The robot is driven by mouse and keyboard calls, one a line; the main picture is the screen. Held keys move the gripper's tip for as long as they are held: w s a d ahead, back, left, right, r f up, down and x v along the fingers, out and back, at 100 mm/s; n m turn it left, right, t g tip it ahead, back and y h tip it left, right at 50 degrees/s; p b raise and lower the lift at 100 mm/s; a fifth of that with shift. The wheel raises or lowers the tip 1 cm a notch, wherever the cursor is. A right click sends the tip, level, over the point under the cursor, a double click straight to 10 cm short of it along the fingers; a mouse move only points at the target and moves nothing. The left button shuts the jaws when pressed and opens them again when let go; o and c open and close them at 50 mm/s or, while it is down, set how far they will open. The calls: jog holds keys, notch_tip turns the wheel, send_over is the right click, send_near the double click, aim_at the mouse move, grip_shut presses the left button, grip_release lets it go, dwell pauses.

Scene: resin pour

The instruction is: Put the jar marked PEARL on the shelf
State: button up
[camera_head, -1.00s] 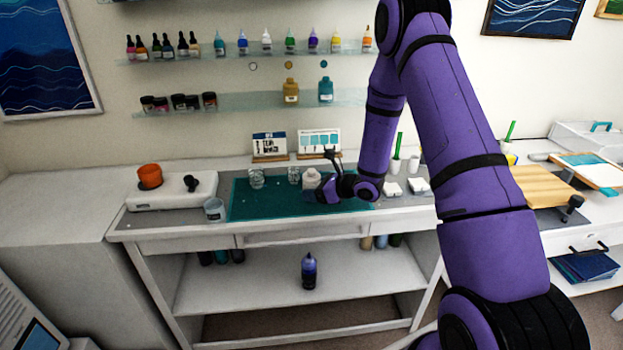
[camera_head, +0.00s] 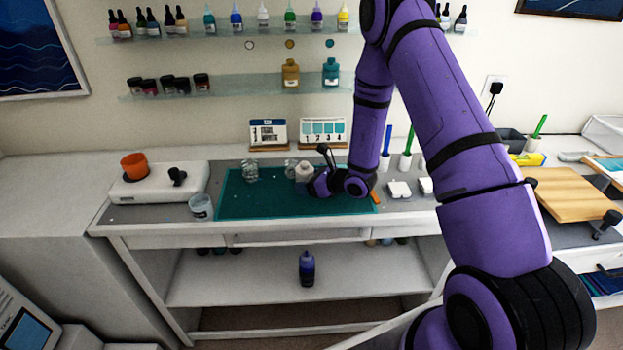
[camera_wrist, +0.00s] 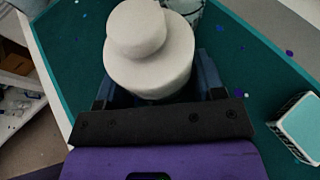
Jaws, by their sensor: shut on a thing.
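A white jar (camera_head: 303,173) with a rounded cap is at the green mat (camera_head: 245,205) on the workbench; I cannot read a label on it. My gripper (camera_head: 313,181) is shut on this jar from the right. In the wrist view the jar (camera_wrist: 150,62) is upright between the fingers (camera_wrist: 157,90), its cap toward the camera. Whether its base touches the mat is unclear. The lower glass wall shelf (camera_head: 228,88) holds a mustard jar (camera_head: 290,74) and a teal jar (camera_head: 331,73), with bare shelf left of the mustard jar, below a pale wall dot (camera_head: 249,45).
Glass cups (camera_head: 249,171) stand behind and left of the jar, and another cup (camera_head: 201,207) is left of the mat. Two cards (camera_head: 268,133) stand at the back. Dark small jars (camera_head: 167,85) fill the shelf's left part. The upper shelf (camera_head: 215,34) holds several bottles.

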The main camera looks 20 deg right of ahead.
dwell(0.3)
jog(key=o, duration=1.1)
